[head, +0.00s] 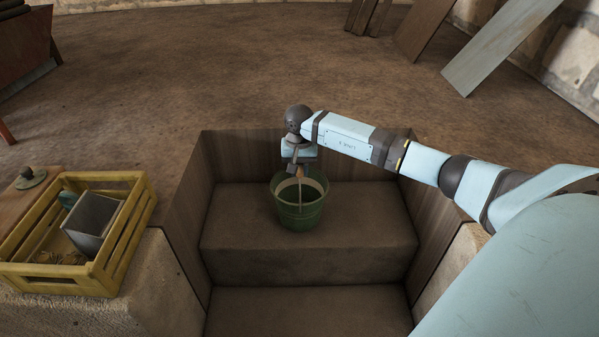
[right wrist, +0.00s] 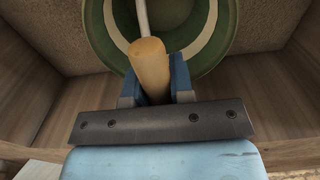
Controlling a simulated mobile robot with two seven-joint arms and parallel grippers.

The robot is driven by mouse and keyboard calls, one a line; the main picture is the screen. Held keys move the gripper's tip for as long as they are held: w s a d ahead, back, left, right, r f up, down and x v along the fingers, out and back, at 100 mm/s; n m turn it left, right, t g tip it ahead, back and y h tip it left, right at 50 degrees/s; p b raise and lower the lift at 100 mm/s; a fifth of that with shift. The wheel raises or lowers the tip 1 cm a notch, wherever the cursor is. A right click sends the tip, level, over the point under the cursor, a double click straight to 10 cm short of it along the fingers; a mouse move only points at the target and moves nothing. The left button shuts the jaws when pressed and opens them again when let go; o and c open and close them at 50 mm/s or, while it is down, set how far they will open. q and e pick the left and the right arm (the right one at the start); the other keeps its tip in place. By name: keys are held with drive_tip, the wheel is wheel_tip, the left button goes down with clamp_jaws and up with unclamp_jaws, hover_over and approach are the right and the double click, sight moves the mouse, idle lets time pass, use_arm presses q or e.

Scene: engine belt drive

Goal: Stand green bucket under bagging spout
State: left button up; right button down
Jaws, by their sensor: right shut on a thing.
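The green bucket (head: 297,212) is upright on or just above the upper step of a recess in the floor; I cannot tell whether it touches. A pale band runs around its inside, which also shows in the right wrist view (right wrist: 213,50). My right gripper (head: 298,172) is above the bucket's mouth, shut on the wooden grip of its handle (right wrist: 151,66). The blue fingers (right wrist: 155,85) sit on either side of the grip. My left gripper is not in view. I see no bagging spout that I can make out.
The step (head: 350,250) is bare around the bucket, between wooden side walls (head: 185,225). A yellow crate (head: 60,283) holding a grey metal box (head: 92,222) stands on the stone ledge at left. Boards (head: 495,50) lean at the back right.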

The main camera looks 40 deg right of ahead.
drive_tip(key=c, duration=1.4)
unclamp_jaws()
drive_tip(key=shift+f, duration=0.4)
drive_tip(key=o, duration=0.4)
drive_tip(key=shift+r, duration=0.1)
